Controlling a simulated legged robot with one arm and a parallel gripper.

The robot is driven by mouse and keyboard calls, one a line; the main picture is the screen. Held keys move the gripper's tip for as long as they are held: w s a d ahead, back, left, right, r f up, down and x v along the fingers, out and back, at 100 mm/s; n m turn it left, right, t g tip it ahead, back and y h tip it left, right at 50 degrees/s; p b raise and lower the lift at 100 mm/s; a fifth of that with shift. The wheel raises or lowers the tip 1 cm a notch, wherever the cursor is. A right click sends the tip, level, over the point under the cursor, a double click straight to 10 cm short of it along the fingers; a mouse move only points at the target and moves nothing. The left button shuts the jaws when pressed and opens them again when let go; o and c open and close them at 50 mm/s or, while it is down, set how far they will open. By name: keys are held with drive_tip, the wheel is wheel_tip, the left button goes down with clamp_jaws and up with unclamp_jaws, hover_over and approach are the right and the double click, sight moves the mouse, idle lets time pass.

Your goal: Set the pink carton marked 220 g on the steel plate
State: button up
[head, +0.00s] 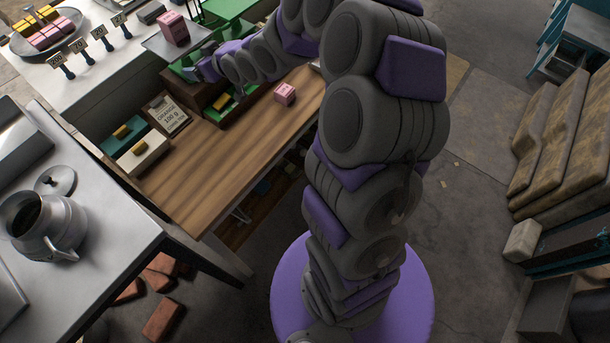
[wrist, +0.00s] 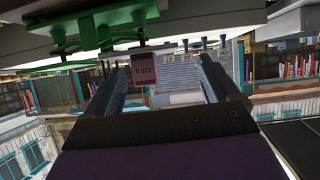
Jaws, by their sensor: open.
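A pink carton (head: 173,28) stands upright on the grey steel plate (head: 158,44) at the upper left of the head view. The wrist view is upside down. In it the pink carton marked 220 g (wrist: 144,69) shows ahead, between the lines of my two fingers. My gripper (head: 190,65) is at the plate's near side, apart from the carton, and its fingers are spread and empty in the wrist view (wrist: 158,65). A second pink carton (head: 285,94) sits on the wooden counter; its marking is not readable.
Green scale parts (head: 228,10) stand beside the plate. A card reading 100 g (head: 168,115), a green block (head: 124,134) and a white block (head: 143,153) line the counter's left side. A round tray (head: 47,38) holds pink and yellow pieces. A metal jug (head: 45,225) stands lower left.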

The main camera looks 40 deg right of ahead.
drive_tip(key=s+r+m+g+h, duration=0.1)
drive_tip(key=s+g, duration=0.5)
drive_tip(key=s, duration=1.7)
drive_tip(key=s+a+r+m+g+h, duration=0.1)
drive_tip(key=s+g, duration=0.6)
drive_tip(key=s, duration=1.7)
drive_tip(key=shift+a+r+m+g+h, duration=0.3)
drive_tip(key=shift+r+m+h, duration=0.4)
drive_tip(key=shift+m+h, duration=0.15)
